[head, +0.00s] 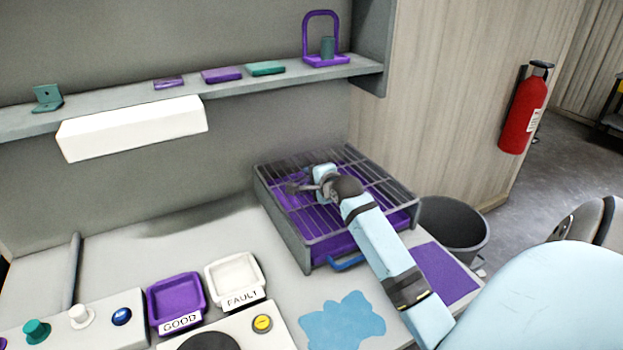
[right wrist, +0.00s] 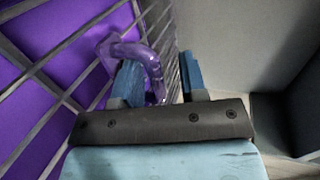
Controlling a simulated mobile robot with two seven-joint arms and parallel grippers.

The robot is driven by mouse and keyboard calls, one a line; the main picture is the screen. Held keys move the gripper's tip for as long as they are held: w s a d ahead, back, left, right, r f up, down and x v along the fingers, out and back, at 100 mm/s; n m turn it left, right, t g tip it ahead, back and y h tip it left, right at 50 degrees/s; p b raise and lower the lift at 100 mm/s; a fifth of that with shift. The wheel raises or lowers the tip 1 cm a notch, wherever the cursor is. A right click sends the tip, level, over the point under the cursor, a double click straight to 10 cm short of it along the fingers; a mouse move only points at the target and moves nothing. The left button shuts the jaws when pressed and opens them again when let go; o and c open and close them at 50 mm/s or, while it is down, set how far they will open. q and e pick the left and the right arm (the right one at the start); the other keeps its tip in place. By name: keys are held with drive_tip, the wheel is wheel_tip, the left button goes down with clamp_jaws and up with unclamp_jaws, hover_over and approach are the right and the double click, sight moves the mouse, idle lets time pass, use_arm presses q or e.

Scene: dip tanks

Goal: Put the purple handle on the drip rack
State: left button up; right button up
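The drip rack (head: 283,228) is a grey frame of wires over a purple tray, at the back right of the bench. My right gripper (head: 312,180) is low over the wires, near the middle of the rack. The purple handle (right wrist: 152,62) is a shiny curved piece on or just above the wires. In the right wrist view it shows between the fingers of my right gripper (right wrist: 160,82), close to the left finger. A gap shows between it and the right finger, so the gripper looks open. Whether the handle bears fully on the wires is unclear. My left gripper is out of view.
A shelf (head: 220,92) with purple and green parts runs along the wall behind. In front are a purple GOOD tray (head: 176,295), a white FAULT tray (head: 234,276) and a blue patch (head: 342,319). A dark bin (head: 454,228) stands right of the rack.

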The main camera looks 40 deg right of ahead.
drive_tip(key=v, duration=1.2)
